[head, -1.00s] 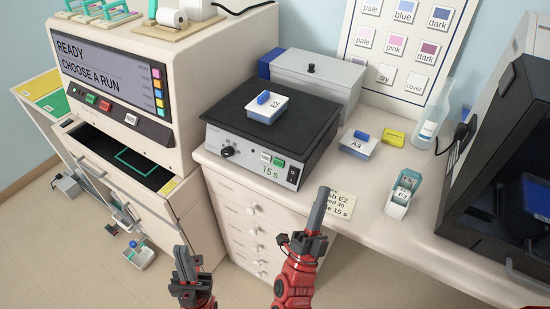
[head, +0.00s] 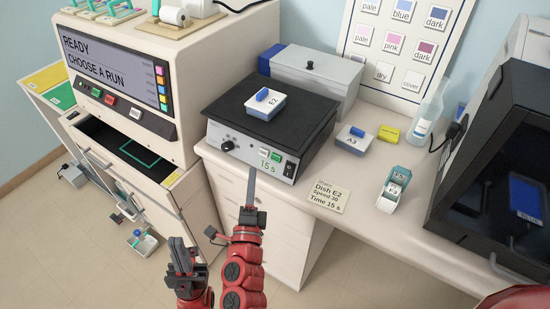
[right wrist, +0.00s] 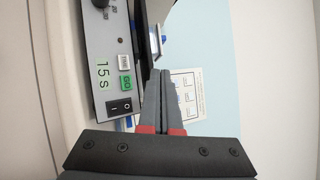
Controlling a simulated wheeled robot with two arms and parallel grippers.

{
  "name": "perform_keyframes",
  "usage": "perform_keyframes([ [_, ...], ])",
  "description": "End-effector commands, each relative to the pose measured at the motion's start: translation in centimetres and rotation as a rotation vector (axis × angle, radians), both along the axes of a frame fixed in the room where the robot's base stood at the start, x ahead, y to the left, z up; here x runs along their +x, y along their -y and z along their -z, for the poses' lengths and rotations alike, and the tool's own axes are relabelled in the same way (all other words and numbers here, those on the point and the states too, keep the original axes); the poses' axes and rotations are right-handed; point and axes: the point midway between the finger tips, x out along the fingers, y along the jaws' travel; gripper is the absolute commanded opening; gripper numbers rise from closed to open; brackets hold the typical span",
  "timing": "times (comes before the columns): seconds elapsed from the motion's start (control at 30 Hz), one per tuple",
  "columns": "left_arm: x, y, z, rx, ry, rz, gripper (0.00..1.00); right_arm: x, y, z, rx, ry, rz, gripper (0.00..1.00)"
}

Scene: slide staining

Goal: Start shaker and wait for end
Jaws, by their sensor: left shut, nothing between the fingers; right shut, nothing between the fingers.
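The shaker (head: 262,150) stands on the counter with a black top plate. A white dish marked E2 with a blue clip (head: 264,104) sits on that plate. Its front panel has a knob, a white button, a green GO button (right wrist: 125,82) and a black rocker switch (right wrist: 120,107); the display reads 15 s. My right gripper (head: 250,187) is shut and empty, in front of and below the panel; the right wrist view shows its fingers (right wrist: 160,80) beside the buttons, with no clear contact. My left gripper (head: 181,251) is shut and empty, low in front of the drawers.
A note (head: 327,196) reads Dish E2, Speed 30, Time 15 s. Dish A3 (head: 352,139), a yellow box (head: 388,134), a small rack (head: 393,190) and a bottle (head: 425,115) stand right of the shaker. A grey lidded box (head: 310,80) stands behind it.

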Motion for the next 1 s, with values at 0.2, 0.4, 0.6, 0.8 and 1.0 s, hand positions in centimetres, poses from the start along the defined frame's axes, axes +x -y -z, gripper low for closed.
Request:
perform_keyframes([
  [0.2, 0.0, 0.0, 2.1, 0.000, 0.000, 0.000, 0.00, 1.8, 1.4, 1.3, 0.000, 0.003, 0.004, 0.00],
  [0.4, 0.0, 0.0, 3.9, 0.000, 0.000, 0.000, 0.00, 4.0, 3.0, 2.5, -0.002, 0.001, 0.004, 0.00],
  [0.6, 0.0, 0.0, 5.6, 0.000, 0.000, 0.000, 0.00, 5.6, 4.1, 3.2, -0.002, 0.001, 0.003, 0.00],
  [0.8, 0.0, 0.0, 6.1, 0.000, 0.000, 0.000, 0.00, 6.3, 4.6, 3.2, -0.001, 0.002, 0.001, 0.00],
  [1.0, 0.0, 0.0, 6.0, 0.000, 0.000, 0.000, 0.00, 6.3, 4.7, 3.2, -0.001, 0.001, 0.001, 0.00],
])
